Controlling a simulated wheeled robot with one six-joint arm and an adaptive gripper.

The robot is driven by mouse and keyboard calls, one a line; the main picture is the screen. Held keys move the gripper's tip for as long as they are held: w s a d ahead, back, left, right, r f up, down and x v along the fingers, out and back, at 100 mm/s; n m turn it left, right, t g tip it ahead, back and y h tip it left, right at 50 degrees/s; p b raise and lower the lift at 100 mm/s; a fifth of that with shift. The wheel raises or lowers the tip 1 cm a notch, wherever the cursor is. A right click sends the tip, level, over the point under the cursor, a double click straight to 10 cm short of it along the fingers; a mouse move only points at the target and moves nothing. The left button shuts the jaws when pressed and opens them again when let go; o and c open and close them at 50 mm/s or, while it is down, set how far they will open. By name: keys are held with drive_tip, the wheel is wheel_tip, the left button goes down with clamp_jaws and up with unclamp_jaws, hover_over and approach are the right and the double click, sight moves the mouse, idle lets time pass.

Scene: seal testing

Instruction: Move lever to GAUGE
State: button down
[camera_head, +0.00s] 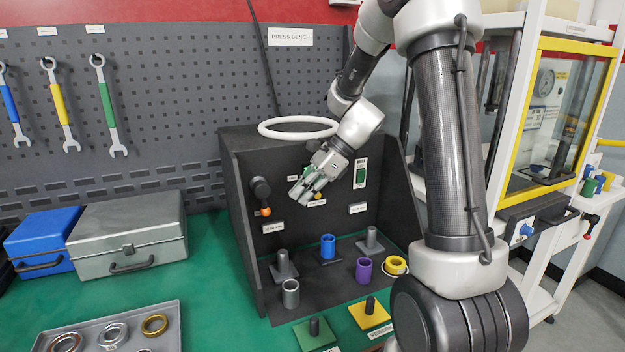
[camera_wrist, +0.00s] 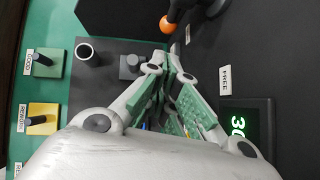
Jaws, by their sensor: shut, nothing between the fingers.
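The lever (camera_head: 261,189) is on the left of the dark bench housing's back panel. Its dark arm hangs down to an orange knob (camera_head: 266,212). In the wrist view the orange knob (camera_wrist: 168,25) is near the top, beyond my fingertips and apart from them. My gripper (camera_head: 298,196) is shut and empty, to the right of the knob in the head view, in front of the panel. It also shows in the wrist view (camera_wrist: 170,66). A white FREE label (camera_wrist: 225,80) is beside a green-lit display (camera_wrist: 237,126). I cannot read a GAUGE label.
Grey posts (camera_head: 283,264), a blue cup (camera_head: 328,246), a purple cup (camera_head: 364,269) and a yellow ring (camera_head: 396,265) stand on the housing floor below. A white ring (camera_head: 298,128) lies on its top. A glazed yellow-framed cabinet (camera_head: 548,125) stands right.

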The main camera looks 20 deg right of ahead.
sight(278, 203)
drive_tip(key=shift+w+a+f, duration=0.2)
drive_tip(key=shift+a+f, duration=0.15)
drive_tip(key=shift+a, duration=0.5)
drive_tip(key=shift+w+a+f, duration=0.15)
drive_tip(key=shift+a+f, duration=0.15)
drive_tip(key=shift+a, duration=0.6)
drive_tip(key=shift+w+a+f, duration=0.2)
drive_tip(key=shift+a+f, duration=0.15)
drive_tip(key=shift+a, duration=0.5)
drive_tip(key=shift+a, duration=0.1)
drive_tip(key=shift+a+f, duration=0.2)
drive_tip(key=shift+a, duration=0.25)
